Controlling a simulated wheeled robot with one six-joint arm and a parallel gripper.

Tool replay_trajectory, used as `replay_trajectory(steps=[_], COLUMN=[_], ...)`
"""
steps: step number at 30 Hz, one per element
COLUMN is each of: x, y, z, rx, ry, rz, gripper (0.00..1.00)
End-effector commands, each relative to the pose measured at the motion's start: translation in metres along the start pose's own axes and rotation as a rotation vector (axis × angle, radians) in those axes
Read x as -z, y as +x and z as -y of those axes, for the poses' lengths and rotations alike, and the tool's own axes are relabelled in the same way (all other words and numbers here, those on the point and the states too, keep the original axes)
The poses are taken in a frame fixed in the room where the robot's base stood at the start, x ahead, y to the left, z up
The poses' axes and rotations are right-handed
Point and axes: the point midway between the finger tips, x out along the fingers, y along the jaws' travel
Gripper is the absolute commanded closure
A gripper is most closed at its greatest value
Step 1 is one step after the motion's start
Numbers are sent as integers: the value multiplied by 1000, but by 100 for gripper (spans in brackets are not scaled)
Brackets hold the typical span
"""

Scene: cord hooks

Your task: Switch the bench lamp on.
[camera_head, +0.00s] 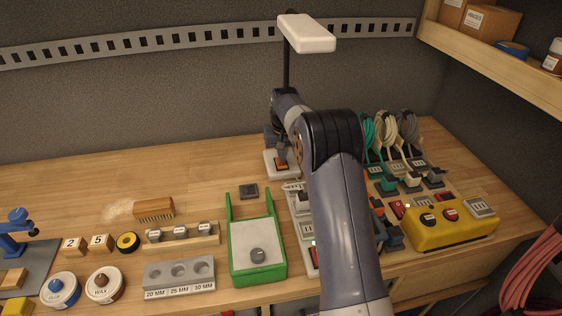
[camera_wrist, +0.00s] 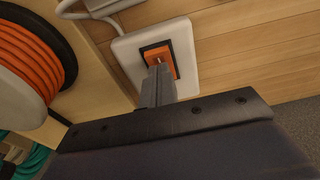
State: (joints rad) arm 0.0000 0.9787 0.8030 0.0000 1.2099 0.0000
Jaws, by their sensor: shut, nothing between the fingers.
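The bench lamp has a white head (camera_head: 307,33) on a dark post (camera_head: 287,68) at the back of the bench. Its white base (camera_head: 268,170) carries an orange rocker switch (camera_head: 282,167) in a dark frame. The base (camera_wrist: 127,50) and the switch (camera_wrist: 181,50) also show in the wrist view. My gripper (camera_head: 280,158) is shut and empty, with its tips (camera_wrist: 160,70) at the near side of the rocker. I cannot tell whether they touch it. My fingers hide part of the switch. No clear glow shows on the lamp head.
An orange cord reel (camera_wrist: 25,60) stands close beside my gripper in the wrist view. Green, cream and grey cord coils (camera_head: 398,130) hang at the back right. A green-framed tray (camera_head: 280,272) and a yellow switch box (camera_head: 430,236) stand nearer the front.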

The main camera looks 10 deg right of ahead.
Motion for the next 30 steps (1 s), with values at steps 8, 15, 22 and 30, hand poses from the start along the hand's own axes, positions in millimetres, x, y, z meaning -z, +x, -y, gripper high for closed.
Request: replay_trajectory(steps=[8, 15, 22, 30], x=[0, -1, -1, -2], y=[1, 5, 8, 12], z=[0, 0, 0, 0], rx=[0, 0, 0, 0], ry=[0, 0, 0, 0], rz=[0, 0, 0, 0], gripper=[100, 100, 100, 100])
